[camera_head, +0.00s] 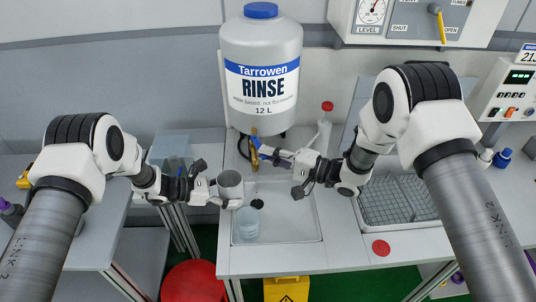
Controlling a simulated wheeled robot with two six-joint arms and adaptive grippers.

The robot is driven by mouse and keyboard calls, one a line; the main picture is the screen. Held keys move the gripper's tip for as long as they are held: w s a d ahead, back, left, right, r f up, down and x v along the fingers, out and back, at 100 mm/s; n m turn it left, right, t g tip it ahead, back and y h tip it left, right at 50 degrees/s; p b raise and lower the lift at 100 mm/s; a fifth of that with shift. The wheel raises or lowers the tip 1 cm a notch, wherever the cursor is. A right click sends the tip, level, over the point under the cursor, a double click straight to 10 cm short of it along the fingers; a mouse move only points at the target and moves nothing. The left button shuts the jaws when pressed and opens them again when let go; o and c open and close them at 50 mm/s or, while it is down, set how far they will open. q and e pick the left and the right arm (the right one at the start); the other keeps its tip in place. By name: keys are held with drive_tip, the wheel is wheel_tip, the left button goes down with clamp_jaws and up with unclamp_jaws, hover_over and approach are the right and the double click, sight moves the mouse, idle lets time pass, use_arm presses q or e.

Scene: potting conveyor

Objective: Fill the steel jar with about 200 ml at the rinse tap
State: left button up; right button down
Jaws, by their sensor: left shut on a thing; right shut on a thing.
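The steel jar (230,188) is a grey metal cup, roughly upright, at the left edge of the sink. My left gripper (217,193) is shut on its left side. The brass rinse tap (254,158) hangs under the white Tarrowen RINSE tank (262,60). In the picture the jar is below and left of the tap spout. My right gripper (283,159) is shut on the tap's blue lever (265,150), coming from the right. No stream of water can be made out, and the liquid level inside the jar cannot be told.
The white sink (300,228) has a black drain (257,204), and a clear container (247,224) sits in its left part. A grey drying rack (398,202) lies to the right. A red disc (381,248) is on the counter. A red bin (194,284) stands on the floor below left.

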drive_tip(key=shift+w+d+n+g+y, duration=0.25)
drive_tip(key=shift+w+d+n+g, duration=0.4)
drive_tip(key=shift+n+g, duration=1.1)
drive_tip(key=shift+w+d+n+g+y, duration=0.2)
drive_tip(key=shift+w+d+n+g, duration=0.6)
drive_tip(key=shift+g, duration=1.65)
drive_tip(key=shift+w+d+n+g+y, duration=0.25)
drive_tip(key=shift+w+n+g, duration=0.35)
drive_tip(key=shift+n+g, duration=1.25)
drive_tip(key=shift+g, duration=0.35)
drive_tip(key=c, duration=1.5)
unclamp_jaws()
drive_tip(key=shift+r, duration=0.1)
